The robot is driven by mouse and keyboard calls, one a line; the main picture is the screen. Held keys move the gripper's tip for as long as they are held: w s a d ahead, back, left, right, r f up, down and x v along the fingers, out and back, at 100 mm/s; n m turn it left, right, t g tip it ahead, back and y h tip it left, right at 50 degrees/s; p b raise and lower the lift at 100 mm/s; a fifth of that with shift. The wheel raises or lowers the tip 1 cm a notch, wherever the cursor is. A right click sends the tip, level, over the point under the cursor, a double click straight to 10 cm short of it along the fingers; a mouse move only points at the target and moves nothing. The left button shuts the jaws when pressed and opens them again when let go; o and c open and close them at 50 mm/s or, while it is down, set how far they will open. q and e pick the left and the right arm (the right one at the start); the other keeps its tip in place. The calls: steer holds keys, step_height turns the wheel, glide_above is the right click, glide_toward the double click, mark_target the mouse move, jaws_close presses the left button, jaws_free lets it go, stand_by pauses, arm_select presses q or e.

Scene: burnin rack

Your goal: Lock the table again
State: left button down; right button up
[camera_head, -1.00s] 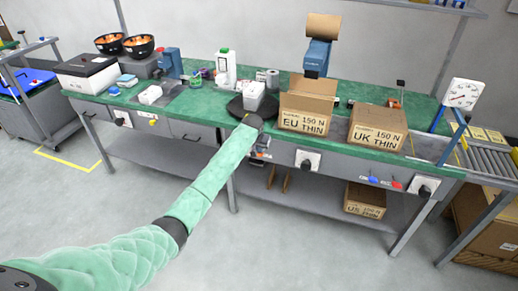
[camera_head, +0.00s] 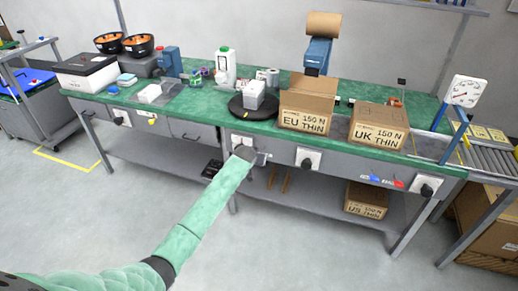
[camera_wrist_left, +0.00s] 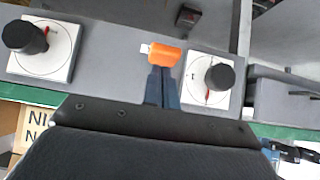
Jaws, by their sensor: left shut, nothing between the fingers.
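The table is a long green-topped workbench (camera_head: 180,118) with a grey front panel. A round black turntable (camera_head: 240,108) with a white block (camera_head: 254,94) stands on it. My left gripper (camera_head: 246,154) is low at the front panel in the head view, its fingers mostly hidden behind my wrist. In the left wrist view its shut, empty fingers (camera_wrist_left: 162,74) point at an orange lever (camera_wrist_left: 167,55) with a pale end, between two white dials. Contact with the lever cannot be told. One dial (camera_wrist_left: 201,95) is close beside the fingers; the other dial (camera_wrist_left: 60,62) is farther left. My right gripper is out of view.
An open EU box (camera_head: 305,121) and a UK box (camera_head: 377,128) stand on the bench. A US box (camera_head: 365,200) lies on the lower shelf. The floor in front is clear.

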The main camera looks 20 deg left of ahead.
arm_select(q)
steer(key=shift+r, duration=0.1)
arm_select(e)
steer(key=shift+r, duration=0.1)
arm_select(q)
steer(key=shift+r+p, duration=0.7)
steer(key=shift+p, duration=0.1)
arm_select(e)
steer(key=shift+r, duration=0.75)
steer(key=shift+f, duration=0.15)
